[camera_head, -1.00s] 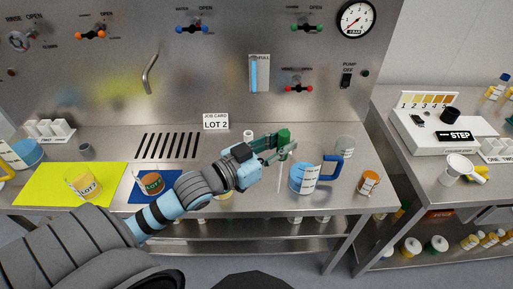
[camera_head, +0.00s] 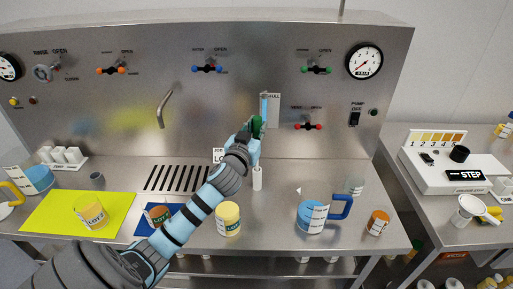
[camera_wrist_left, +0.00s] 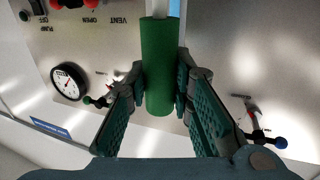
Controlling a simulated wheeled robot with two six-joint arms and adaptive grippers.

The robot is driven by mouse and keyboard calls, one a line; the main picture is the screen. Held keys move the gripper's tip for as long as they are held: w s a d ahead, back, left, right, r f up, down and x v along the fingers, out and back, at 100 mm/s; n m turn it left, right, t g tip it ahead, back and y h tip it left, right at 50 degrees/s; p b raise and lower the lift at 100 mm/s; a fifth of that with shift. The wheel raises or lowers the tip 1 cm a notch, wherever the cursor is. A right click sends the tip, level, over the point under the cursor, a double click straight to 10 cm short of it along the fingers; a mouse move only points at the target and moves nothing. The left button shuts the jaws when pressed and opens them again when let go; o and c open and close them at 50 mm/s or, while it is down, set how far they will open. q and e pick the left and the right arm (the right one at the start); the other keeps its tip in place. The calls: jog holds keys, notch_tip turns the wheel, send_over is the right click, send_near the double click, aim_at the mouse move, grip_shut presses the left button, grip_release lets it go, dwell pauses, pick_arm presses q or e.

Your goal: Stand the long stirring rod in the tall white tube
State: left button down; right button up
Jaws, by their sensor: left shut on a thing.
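My left gripper (camera_head: 256,130) is shut on the green grip of the stirring rod, in front of the back panel. The green grip (camera_wrist_left: 160,65) sits between both fingers in the left wrist view. A pale shaft (camera_wrist_left: 161,8) runs from it out of the top of that upside-down view, so it points downward. The tall white tube (camera_head: 257,179) stands upright on the bench, below the gripper in the head view. The shaft is not clear in the head view, and I cannot tell how its lower end lies relative to the tube. My right gripper is not in view.
A blue jug (camera_head: 312,216) and an orange-topped jar (camera_head: 377,223) stand to the right. A yellow mat (camera_head: 62,219) lies at left. Valves and a gauge (camera_head: 364,61) are on the panel.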

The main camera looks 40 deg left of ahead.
pick_arm(q)
notch_tip(320, 180, down, 6)
jog(key=shift+r+b, duration=0.2)
jog(key=shift+b, duration=0.45)
jog(key=shift+r, duration=0.1)
jog(key=c, duration=1.4)
grip_release()
